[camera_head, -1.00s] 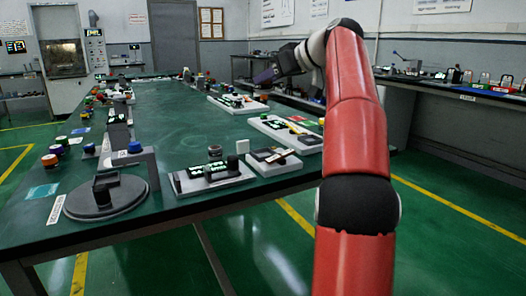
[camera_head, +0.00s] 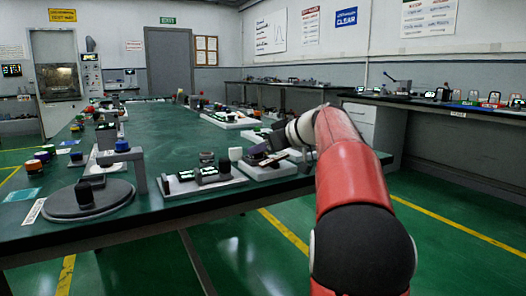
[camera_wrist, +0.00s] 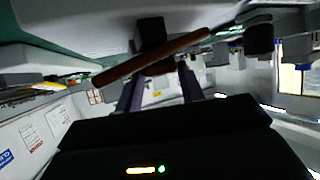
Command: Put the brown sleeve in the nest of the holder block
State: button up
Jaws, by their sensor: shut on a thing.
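A long brown bar (camera_wrist: 125,70), which looks like the brown sleeve, lies slantwise across my fingertips in the wrist view. My gripper (camera_wrist: 161,70) is shut on it. A dark block (camera_wrist: 150,33) shows just beyond the bar; whether they touch I cannot tell. In the head view my gripper (camera_head: 260,150) is low at the table's right edge, over a white base plate (camera_head: 272,173). The plate may belong to the holder block, but my gripper and arm cover much of it. The nest cannot be made out.
A neighbouring pale tray (camera_head: 168,188) carries dark devices with lit displays. A white block (camera_head: 235,154) stands near my gripper. A round grey turntable (camera_head: 62,208) and a grey arch (camera_head: 138,170) are at the left. The middle of the green table (camera_head: 165,130) is clear.

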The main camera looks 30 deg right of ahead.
jog(key=o, duration=1.1)
jog(key=shift+f, duration=0.1)
jog(key=shift+r, duration=0.2)
jog(key=v, duration=1.2)
jog(key=shift+f, duration=0.1)
jog(key=shift+a, duration=0.1)
